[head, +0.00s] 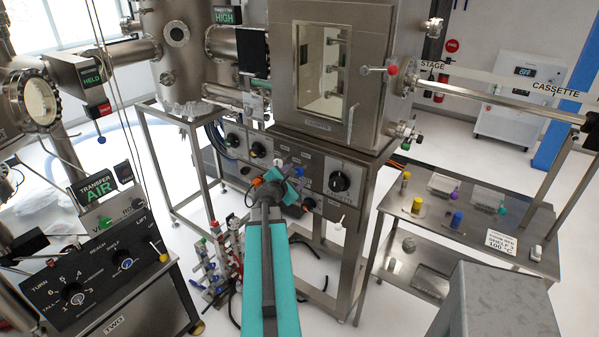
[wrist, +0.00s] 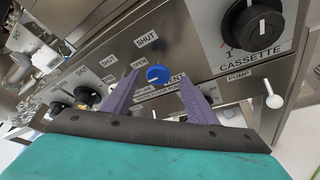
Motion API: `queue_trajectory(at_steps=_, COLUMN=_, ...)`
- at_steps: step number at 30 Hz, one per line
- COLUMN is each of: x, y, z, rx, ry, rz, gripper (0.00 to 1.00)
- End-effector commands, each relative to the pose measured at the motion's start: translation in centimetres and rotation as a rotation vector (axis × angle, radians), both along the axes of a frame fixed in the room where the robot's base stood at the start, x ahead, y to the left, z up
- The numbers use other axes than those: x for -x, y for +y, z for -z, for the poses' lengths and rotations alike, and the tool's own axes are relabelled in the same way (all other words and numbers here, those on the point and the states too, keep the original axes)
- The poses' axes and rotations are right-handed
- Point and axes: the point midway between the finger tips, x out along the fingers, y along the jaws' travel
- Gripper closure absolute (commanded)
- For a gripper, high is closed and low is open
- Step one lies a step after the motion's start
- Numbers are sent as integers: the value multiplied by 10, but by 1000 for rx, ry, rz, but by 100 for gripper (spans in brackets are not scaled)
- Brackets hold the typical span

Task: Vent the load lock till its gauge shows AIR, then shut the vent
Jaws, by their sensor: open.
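The steel chamber with a windowed door (head: 349,35) stands at top centre, above a control panel. My gripper (wrist: 163,84) is open, one purple finger on each side of the knob. I cannot tell whether the fingers touch it. In the head view my gripper (head: 278,182) is at the panel, its fingers hard to make out. I cannot identify the load lock's gauge.
A black CASSETTE dial (wrist: 253,25) and a white-tipped lever (wrist: 272,98) near "PUMP" are close by. A TRANSFER sign reads AIR (head: 97,185), another reads HIGH (head: 227,15). A steel cart (head: 475,195) with small items stands right; a black console (head: 95,265) stands left.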

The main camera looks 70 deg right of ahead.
Motion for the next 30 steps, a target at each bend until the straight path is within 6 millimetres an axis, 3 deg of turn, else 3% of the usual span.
queue_trajectory(at_steps=15, x=-1, y=-44, z=13, rx=0, ry=0, rz=0, gripper=48)
queue_trajectory(at_steps=30, x=0, y=-50, z=16, rx=0, ry=0, rz=0, gripper=48)
